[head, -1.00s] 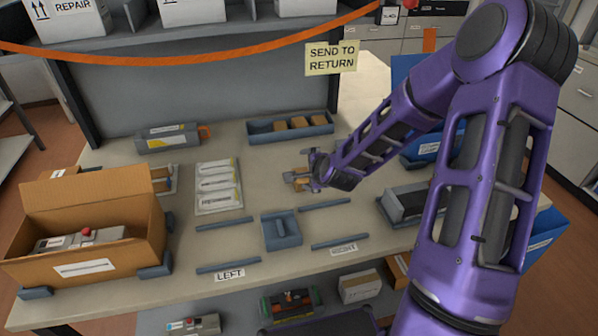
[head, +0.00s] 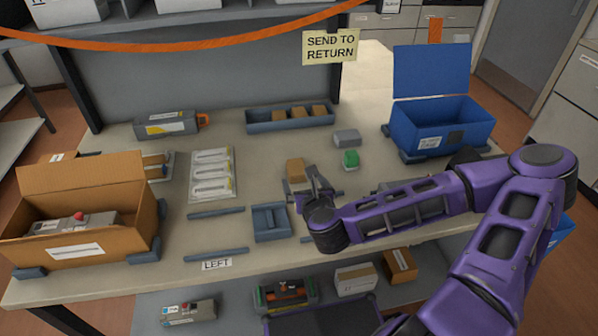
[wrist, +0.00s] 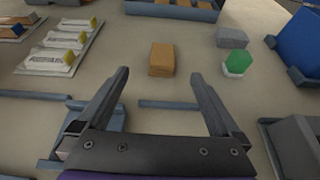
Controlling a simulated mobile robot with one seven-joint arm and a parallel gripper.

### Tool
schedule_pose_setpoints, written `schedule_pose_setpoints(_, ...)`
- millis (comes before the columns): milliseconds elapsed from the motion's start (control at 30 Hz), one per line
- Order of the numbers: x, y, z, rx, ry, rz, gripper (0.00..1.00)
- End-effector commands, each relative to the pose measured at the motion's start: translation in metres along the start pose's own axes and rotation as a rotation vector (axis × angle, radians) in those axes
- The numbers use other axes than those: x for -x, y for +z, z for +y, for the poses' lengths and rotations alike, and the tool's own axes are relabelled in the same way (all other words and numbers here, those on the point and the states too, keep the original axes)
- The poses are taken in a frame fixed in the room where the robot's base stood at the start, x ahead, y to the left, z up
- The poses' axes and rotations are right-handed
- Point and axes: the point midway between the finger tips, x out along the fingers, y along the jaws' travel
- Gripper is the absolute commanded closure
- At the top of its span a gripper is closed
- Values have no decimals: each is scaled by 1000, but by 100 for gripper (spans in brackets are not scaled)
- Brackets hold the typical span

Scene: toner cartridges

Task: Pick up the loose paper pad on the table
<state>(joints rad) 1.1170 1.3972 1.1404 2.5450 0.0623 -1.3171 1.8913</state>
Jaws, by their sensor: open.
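The loose paper pad is a small brown block (head: 295,168) on the table, right of the middle and in front of the grey tray of similar blocks. In the wrist view the pad (wrist: 162,58) lies on bare tabletop, just beyond the fingertips and roughly centred between them. My gripper (head: 305,188) is at the near side of the pad in the head view. Its two fingers (wrist: 160,80) are spread wide and hold nothing. The finger hides a little of the pad's near right side in the head view.
A green-topped item (head: 351,159) and a grey block (head: 346,137) sit right of the pad. The grey tray (head: 262,127) stands behind it. A white pack (head: 197,196) lies left, a grey holder (head: 257,236) nearer the front. A blue bin (head: 405,134) is at right.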

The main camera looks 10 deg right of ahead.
Motion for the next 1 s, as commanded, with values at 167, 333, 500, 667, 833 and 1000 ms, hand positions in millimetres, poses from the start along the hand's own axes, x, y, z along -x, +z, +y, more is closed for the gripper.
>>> schedule_pose_setpoints(167, -13, -7, -1, 5, -3, -4, 0)
schedule_pose_setpoints(333, -22, -7, -1, 5, -1, -3, 0)
schedule_pose_setpoints(500, -44, -2, 1, 3, 1, 0, 0)
schedule_pose_setpoints(667, -79, -2, 0, 4, 1, 0, 0)
schedule_pose_setpoints(833, -108, -1, 1, 5, 3, -1, 0)
schedule_pose_setpoints(1000, -120, -2, 0, 6, 2, 0, 0)
